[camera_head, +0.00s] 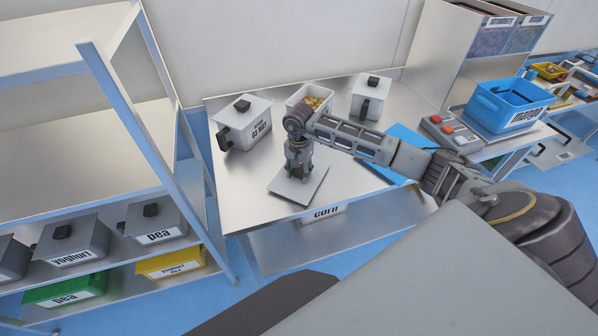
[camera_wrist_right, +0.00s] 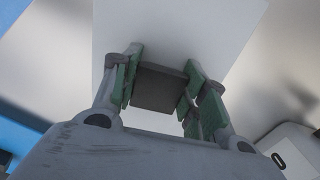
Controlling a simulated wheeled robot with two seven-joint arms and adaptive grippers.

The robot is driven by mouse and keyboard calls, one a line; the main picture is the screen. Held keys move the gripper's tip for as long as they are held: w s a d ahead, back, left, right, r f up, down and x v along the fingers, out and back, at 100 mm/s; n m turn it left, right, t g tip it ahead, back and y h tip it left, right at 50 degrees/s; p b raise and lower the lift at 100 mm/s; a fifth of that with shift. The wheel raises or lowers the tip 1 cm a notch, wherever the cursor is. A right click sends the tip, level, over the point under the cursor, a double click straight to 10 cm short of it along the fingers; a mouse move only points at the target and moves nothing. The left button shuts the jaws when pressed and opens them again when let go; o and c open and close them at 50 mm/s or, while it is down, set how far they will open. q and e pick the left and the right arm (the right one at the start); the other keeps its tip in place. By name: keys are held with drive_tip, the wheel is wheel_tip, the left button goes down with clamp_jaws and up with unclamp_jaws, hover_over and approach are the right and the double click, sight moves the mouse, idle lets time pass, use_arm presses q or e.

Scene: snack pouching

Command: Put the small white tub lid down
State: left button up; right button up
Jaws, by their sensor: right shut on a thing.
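The small white tub lid (camera_head: 297,190) is a flat, pale square plate at the front of the metal table. My right gripper (camera_head: 298,172) is over its middle, fingers pointing down, shut on the lid's dark knob. The right wrist view shows the knob (camera_wrist_right: 160,88) between the green-padded fingers, with the pale lid plate (camera_wrist_right: 170,30) beyond it. I cannot tell whether the lid touches the table. An open white tub (camera_head: 311,98) with yellowish pieces inside stands behind my right gripper, partly hidden by my arm. My left gripper is not in view.
Lidded white tubs stand at the left (camera_head: 244,122) and back right (camera_head: 371,97) of the table (camera_head: 235,186). A blue sheet (camera_head: 398,150) lies at its right. A blue mango bin (camera_head: 506,105) and a button box (camera_head: 448,132) are further right. A metal shelf (camera_head: 150,140) borders the left.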

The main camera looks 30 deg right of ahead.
sight(299, 171)
drive_tip(key=o, duration=1.1)
drive_tip(key=shift+c, duration=0.2)
drive_tip(key=shift+r, duration=0.25)
wheel_tip(299, 171, up, 12)
drive_tip(key=b, duration=0.2)
drive_tip(key=shift+f, duration=0.2)
